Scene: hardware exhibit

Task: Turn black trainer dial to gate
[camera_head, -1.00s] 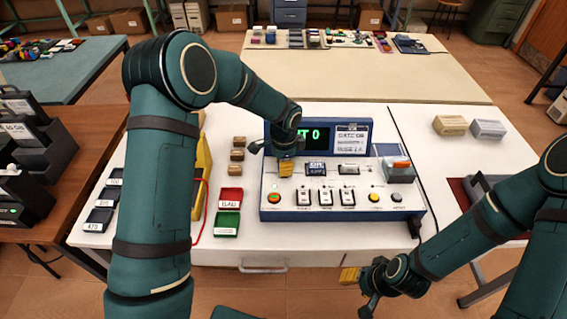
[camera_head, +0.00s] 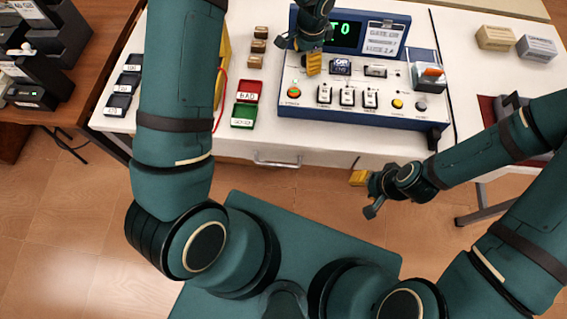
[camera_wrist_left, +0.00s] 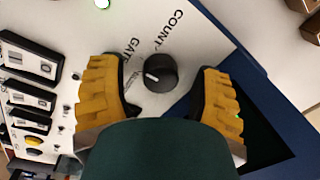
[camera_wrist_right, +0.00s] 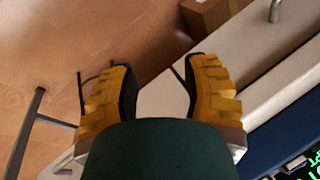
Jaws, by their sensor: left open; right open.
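The blue and white trainer panel (camera_head: 292,88) stands on the white table, its green display (camera_head: 345,32) lit. The black dial (camera_wrist_left: 160,73) shows in the left wrist view, between the labels "GATE" and "COUNT", with a white pointer mark. My left gripper (camera_wrist_left: 165,92) is open, its yellow fingers on either side of the dial and apart from it. In the head view my left gripper (camera_head: 313,62) hides the dial at the panel's upper left. My right gripper (camera_head: 362,185) is open and empty in front of the table's front edge; its fingers also show in the right wrist view (camera_wrist_right: 160,90).
Several rocker switches (camera_head: 347,96) and a lit button (camera_head: 294,94) sit along the panel's lower part. Red and green trays (camera_head: 245,103) and a red cable lie left of it. Two boxes (camera_head: 495,38) stand at the right.

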